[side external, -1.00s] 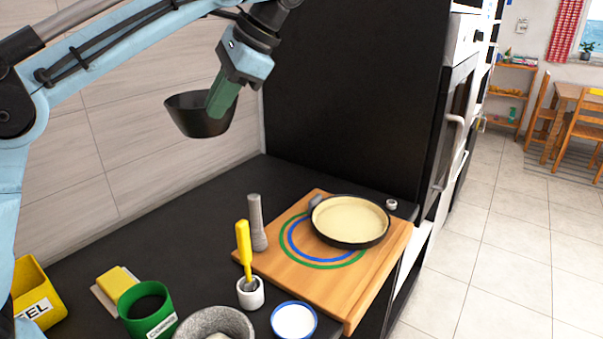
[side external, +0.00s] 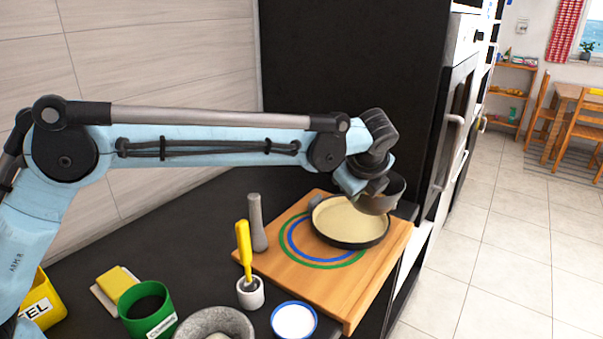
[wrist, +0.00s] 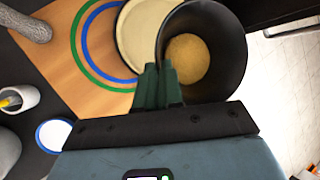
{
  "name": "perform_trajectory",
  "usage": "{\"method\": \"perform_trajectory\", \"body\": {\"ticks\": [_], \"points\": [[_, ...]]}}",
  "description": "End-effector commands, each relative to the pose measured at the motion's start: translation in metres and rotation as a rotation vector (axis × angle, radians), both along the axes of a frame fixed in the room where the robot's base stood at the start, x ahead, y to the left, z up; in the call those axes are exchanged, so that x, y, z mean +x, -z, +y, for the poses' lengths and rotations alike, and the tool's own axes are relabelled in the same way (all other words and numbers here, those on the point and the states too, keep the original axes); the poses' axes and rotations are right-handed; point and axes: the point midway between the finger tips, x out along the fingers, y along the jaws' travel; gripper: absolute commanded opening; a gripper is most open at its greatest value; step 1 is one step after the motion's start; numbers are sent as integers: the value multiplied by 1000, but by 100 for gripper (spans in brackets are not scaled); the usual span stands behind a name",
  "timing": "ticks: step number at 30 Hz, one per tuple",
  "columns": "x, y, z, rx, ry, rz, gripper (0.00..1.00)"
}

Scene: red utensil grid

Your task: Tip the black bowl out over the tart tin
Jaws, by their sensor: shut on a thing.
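My gripper (wrist: 160,88) is shut on the black bowl (wrist: 228,55), gripping its wall at the rim. In the wrist view, tan crumb-like contents (wrist: 187,60) lie in the bottom of the bowl. In the side view the bowl (side external: 379,203) is above the right part of the black tart tin (side external: 337,240), and my wrist hides part of it. The tin has a pale lining and sits on the wooden board. In the wrist view, the bowl covers much of the tin (wrist: 130,35). I cannot tell the bowl's exact tilt.
The wooden board (side external: 300,278) has green and blue rings. A grey pestle (side external: 257,222) stands at its left. A white pot with a yellow-handled tool (side external: 245,250), a blue-rimmed dish (side external: 294,320), a stone mortar (side external: 215,325) and a green cup (side external: 150,312) are in front. A tall black panel (side external: 350,60) rises behind.

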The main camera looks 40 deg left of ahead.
Motion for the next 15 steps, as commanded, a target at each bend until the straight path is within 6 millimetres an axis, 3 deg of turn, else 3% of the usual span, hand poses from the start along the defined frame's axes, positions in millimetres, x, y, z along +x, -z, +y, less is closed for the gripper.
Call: {"method": "perform_trajectory", "body": {"ticks": [15], "points": [[0,4,3,-74,3,10,0]]}}
